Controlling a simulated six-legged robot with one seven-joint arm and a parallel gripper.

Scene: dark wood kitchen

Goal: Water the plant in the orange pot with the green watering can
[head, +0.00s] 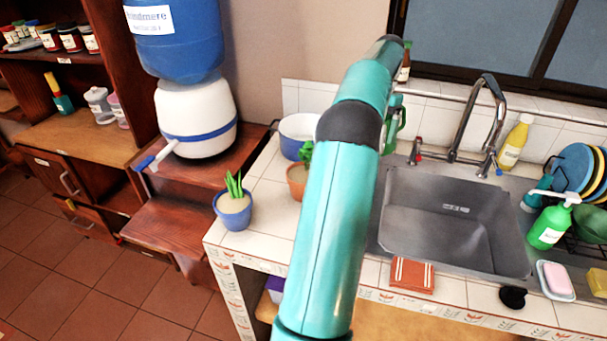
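The orange pot (296,184) stands on the white tiled counter, left of my teal arm. A green plant (306,152) grows in it, and my arm hides its right side. A green object with a handle (400,117), seemingly the green watering can, shows just right of my arm near the back wall. Most of it is hidden, so I cannot tell whether it stands on the counter or is held. My arm reaches up across the middle of the view. My gripper is hidden behind the arm links.
A blue pot with a spiky plant (234,208) stands at the counter's left corner. A white and blue bowl (297,132) is behind the orange pot. The sink (455,225) and faucet (485,110) lie to the right. A water dispenser (195,120) stands left.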

